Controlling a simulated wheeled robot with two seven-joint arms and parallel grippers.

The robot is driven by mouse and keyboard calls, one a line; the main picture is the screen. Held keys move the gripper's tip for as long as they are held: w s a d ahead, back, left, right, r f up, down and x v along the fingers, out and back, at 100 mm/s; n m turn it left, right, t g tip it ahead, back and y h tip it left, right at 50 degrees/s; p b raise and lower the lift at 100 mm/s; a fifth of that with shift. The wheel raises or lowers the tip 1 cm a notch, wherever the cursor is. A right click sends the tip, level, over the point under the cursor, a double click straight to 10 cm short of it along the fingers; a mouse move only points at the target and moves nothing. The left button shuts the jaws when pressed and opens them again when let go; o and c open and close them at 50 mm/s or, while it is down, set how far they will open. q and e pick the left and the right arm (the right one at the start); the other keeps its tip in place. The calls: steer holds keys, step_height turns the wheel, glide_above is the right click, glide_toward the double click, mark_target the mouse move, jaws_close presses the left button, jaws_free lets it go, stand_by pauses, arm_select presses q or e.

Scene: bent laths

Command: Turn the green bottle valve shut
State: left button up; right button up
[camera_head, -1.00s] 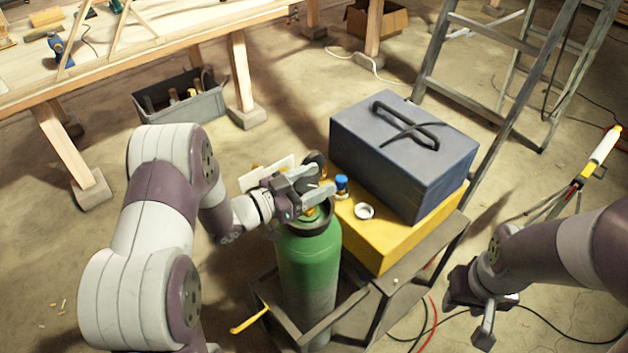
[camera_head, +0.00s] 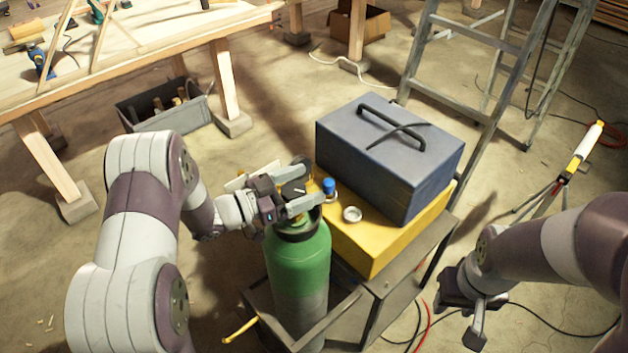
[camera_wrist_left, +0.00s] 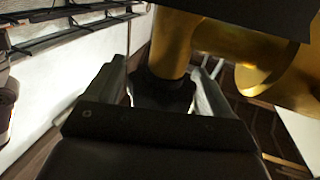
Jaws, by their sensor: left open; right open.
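The green bottle (camera_head: 298,268) stands upright in a dark metal cart, in the lower middle of the head view. My left gripper (camera_head: 302,194) is at the bottle's top and hides most of the valve there. In the left wrist view, my left gripper's open fingers (camera_wrist_left: 165,85) stand on both sides of a black knob (camera_wrist_left: 163,92) on a brass stem (camera_wrist_left: 173,42). I cannot tell whether the fingers touch the knob. My right gripper (camera_head: 462,308) is open and empty, low at the right, away from the bottle.
A blue-grey toolbox (camera_head: 390,160) sits on a yellow case (camera_head: 375,245) on the cart, right beside the bottle. A blue-capped item (camera_head: 328,187) and a white ring (camera_head: 352,214) lie near the valve. A ladder (camera_head: 455,95) stands behind. A workbench (camera_head: 130,50) is at the upper left.

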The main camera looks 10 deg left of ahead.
arm_select(q)
steer(key=r, duration=0.2)
steer(key=d+r+b, duration=0.1)
steer(key=r, duration=0.1)
steer(key=shift+s, duration=0.15)
steer(key=s+d+r+b, duration=0.2)
steer(key=d+r, duration=0.4)
steer(key=d, duration=0.4)
steer(key=shift+s+r, duration=0.35)
steer(key=shift+s, duration=0.25)
steer(key=shift+d, duration=0.1)
